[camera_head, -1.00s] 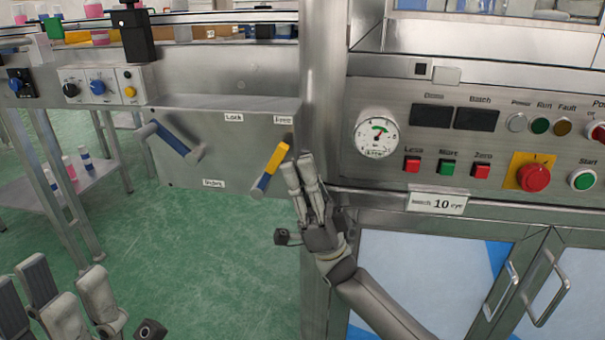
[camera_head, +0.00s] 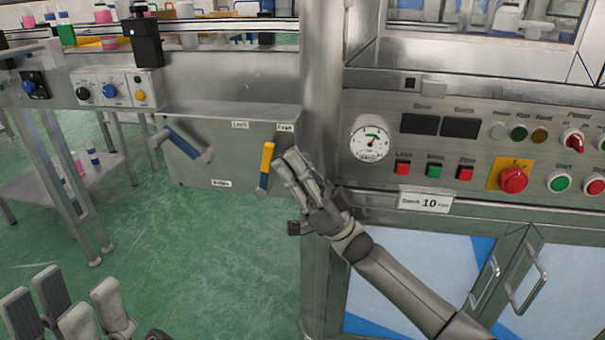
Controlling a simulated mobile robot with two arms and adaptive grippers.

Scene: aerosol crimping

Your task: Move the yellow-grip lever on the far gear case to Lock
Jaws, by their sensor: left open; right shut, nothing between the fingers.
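The yellow-grip lever (camera_head: 267,158) is on the grey gear case (camera_head: 235,155) beside the machine post. It stands nearly upright, its grip up, leaning slightly right. The "Lock" label (camera_head: 240,125) is above and left of the grip; another label (camera_head: 284,127), too blurred to read surely, is above and right. My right gripper (camera_head: 284,162) is shut and empty, its fingertips close against the lever's right side; I cannot tell whether they touch. My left gripper (camera_head: 70,300) is open and empty at the lower left, away from the case.
A blue lever (camera_head: 183,143) is on the left of the same case, with a label (camera_head: 221,183) at the bottom. The steel post (camera_head: 318,90) and button panel (camera_head: 470,150) stand to the right. A small knob panel (camera_head: 113,90) is above left. Green floor is clear below.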

